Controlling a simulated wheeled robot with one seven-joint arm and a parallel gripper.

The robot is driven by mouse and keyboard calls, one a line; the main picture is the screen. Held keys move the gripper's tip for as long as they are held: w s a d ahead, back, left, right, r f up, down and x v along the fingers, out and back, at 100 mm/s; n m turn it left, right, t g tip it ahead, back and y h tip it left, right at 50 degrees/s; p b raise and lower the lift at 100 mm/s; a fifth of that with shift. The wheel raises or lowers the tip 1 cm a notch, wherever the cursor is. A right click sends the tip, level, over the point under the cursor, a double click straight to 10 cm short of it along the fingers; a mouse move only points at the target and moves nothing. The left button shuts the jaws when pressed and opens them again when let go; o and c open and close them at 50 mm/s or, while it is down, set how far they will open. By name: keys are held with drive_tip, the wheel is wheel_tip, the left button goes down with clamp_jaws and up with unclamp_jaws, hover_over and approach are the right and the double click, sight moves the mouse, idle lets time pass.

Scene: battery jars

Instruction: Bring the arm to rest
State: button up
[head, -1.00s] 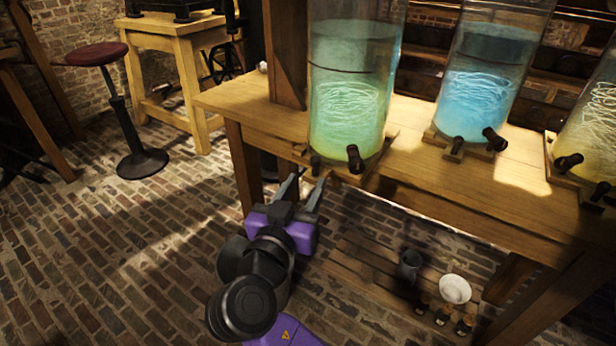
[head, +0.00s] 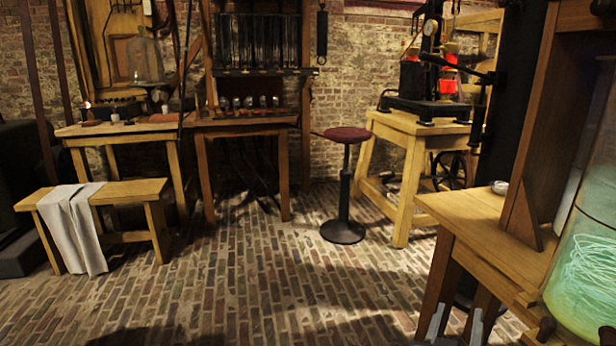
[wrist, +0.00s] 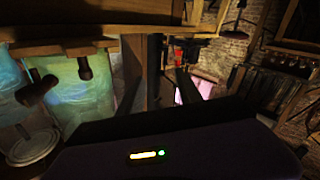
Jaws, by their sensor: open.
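My gripper (head: 456,322) shows only as two pale grey fingertips at the bottom edge of the head view. They are apart with nothing between them, beside the front leg of the wooden jar table (head: 462,205). The rest of my arm is out of the head view. In the wrist view the dark gripper body fills the bottom. A glass jar with green glowing liquid (head: 590,275) stands on the table at the right edge, partly cut off. The wrist view, tilted, shows jars (wrist: 68,98) and a dark tap (wrist: 84,68) close by.
A red-topped stool (head: 344,190) stands mid-floor. A bench with a grey cloth (head: 72,222) is at left, worktables (head: 240,122) along the back wall, and a wooden stand with an apparatus (head: 430,125) at back right. The brick floor (head: 250,285) in front is clear.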

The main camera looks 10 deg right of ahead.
drive_tip(key=s+a+f+n+t+y, duration=0.4)
drive_tip(key=s+a+f+n+y, duration=0.45)
drive_tip(key=s+a+y, duration=0.3)
drive_tip(key=s+f+m+g, duration=0.1)
drive_tip(key=s+f+m, duration=0.1)
drive_tip(key=s, duration=0.9)
drive_tip(key=s+f+m+g, duration=0.1)
drive_tip(key=s+f+g, duration=0.1)
drive_tip(key=s, duration=0.9)
wheel_tip(320, 180, up, 28)
drive_tip(key=p, duration=2.8)
drive_tip(key=shift+d+r+y, duration=0.2)
drive_tip(key=shift+d+y, duration=0.1)
drive_tip(key=shift+y, duration=0.05)
